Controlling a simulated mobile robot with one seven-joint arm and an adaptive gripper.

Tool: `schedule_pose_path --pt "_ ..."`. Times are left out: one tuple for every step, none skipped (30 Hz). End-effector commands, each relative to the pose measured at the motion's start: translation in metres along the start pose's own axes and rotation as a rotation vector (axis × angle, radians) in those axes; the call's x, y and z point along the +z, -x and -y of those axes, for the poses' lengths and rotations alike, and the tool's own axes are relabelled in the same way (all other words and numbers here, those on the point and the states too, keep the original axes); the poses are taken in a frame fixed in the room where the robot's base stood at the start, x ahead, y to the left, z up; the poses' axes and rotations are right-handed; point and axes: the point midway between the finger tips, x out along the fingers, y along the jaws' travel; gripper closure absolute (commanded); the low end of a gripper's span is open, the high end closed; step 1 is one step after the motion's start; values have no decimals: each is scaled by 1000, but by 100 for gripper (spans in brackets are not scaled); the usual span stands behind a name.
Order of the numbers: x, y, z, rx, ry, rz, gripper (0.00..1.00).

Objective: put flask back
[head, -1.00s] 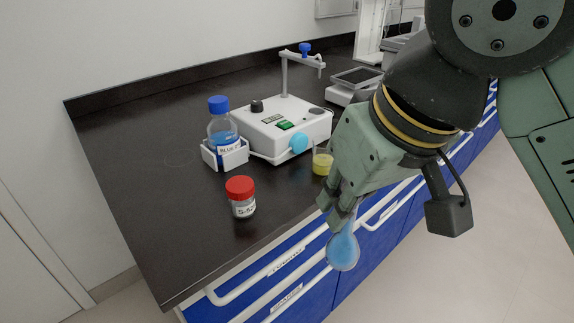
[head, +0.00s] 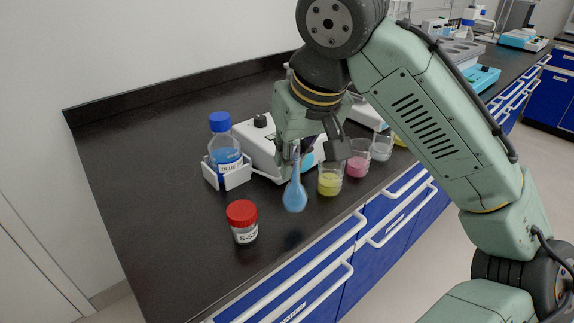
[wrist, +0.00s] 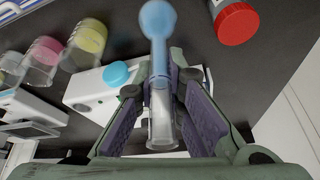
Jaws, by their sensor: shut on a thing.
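The flask is a clear, narrow-necked vessel with a round bulb of blue liquid (head: 295,196). My gripper (head: 299,150) is shut on its neck and holds it bulb-down in front of the white device (head: 256,148). In the wrist view the two fingers of my gripper (wrist: 160,88) lie on either side of the neck of the flask (wrist: 157,22). The bulb sticks out beyond the fingertips. My arm hides much of the device and what stands behind it. I cannot tell whether the bulb touches the bench.
A blue-capped bottle (head: 224,148) sits in a white holder (head: 237,177) at left. A red-capped jar (head: 242,221) stands in front. Beakers with yellow (head: 330,180) and pink (head: 358,165) liquid stand close right. The dark bench (head: 150,190) is clear at left.

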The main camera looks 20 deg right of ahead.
Motion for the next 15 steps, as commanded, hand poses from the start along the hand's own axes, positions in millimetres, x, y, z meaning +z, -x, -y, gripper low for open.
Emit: schedule_pose_path --pt "-3 -1 0 0 -1 0 100" --pt "-5 -2 0 0 -1 -1 100" --pt "-8 -3 0 0 -1 -1 100" --pt "-10 -4 0 1 -1 -1 100" --pt "-14 -6 0 1 -1 1 100" --pt "-19 -9 0 1 -1 1 100" --pt "-14 -16 -1 1 -2 1 100" --pt "-11 -21 -1 2 -3 2 100" --pt "-8 -27 -1 2 -2 0 100" --pt "-7 -31 -2 2 -2 1 100" --pt "-5 -34 -2 2 -2 0 100" --pt "-4 -37 -1 1 -1 -1 100" --pt "-4 -39 -1 1 0 -1 100" --pt "-3 -40 -1 1 0 -1 100" --pt "-3 -41 -1 1 0 -1 100"
